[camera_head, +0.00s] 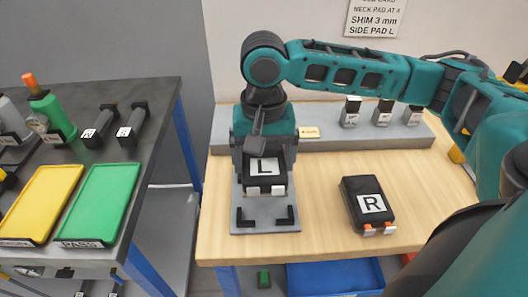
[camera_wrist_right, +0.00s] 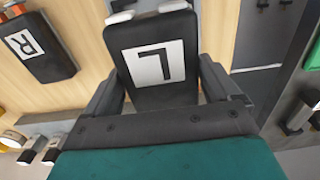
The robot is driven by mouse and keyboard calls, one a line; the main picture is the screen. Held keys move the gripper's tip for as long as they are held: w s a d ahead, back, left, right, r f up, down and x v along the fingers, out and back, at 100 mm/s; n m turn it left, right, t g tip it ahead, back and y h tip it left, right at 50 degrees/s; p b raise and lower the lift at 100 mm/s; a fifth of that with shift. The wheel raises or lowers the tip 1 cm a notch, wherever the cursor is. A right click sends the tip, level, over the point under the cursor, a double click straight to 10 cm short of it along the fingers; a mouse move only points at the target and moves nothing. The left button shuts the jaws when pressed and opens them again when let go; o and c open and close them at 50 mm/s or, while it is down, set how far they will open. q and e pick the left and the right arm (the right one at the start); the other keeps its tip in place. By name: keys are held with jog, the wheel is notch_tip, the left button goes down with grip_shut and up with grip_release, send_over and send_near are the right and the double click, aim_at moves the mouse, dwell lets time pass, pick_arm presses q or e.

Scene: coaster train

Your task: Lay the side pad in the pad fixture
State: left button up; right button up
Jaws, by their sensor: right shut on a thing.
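The side pad marked L (camera_head: 265,167) is a black block with a white label and two pale tabs at its near end. My right gripper (camera_head: 264,158) points down with its fingers on either side of this pad and is shut on it. The pad also fills the middle of the right wrist view (camera_wrist_right: 152,65). The pad fixture (camera_head: 264,221) is a grey plate with black corner brackets at its near end. The pad is over the plate's far part, behind those brackets; I cannot tell whether it touches the plate. My left gripper is not in view.
A second pad marked R (camera_head: 366,195), with orange tabs, lies on the wooden table (camera_head: 325,228) right of the fixture. A grey rack (camera_head: 330,135) stands behind. A dark bench (camera_head: 150,100) with yellow (camera_head: 40,203) and green (camera_head: 100,203) trays is left, across a gap.

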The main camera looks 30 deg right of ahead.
jog(key=shift+f, duration=2.7)
jog(key=shift+f, duration=1.2)
jog(key=o, duration=1)
jog(key=shift+o, duration=0.2)
jog(key=shift+r, duration=4)
